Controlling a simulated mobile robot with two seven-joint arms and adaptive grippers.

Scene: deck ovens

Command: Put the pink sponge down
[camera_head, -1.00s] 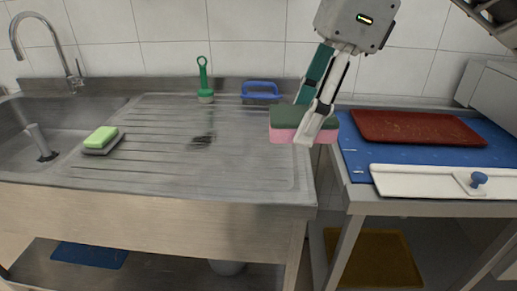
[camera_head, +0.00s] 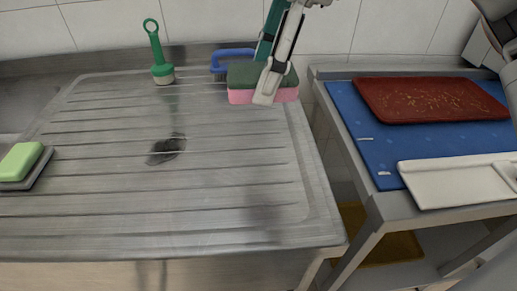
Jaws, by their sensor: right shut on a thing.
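The pink sponge (camera_head: 240,96) has a dark green top layer and a pink lower layer. It is in the upper middle of the head view, over the back right part of the steel drainboard (camera_head: 220,200). My right gripper (camera_head: 268,82) comes down from above and is shut on the sponge, with one finger in front of it. Part of the sponge's front is hidden by that finger. A dim shadow lies on the drainboard below and nearer to me; I cannot tell how high the sponge is. My left gripper is not in view.
Right, across a gap, a table bears a blue mat (camera_head: 375,155), a red-brown tray (camera_head: 385,86) and a white board (camera_head: 450,184).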

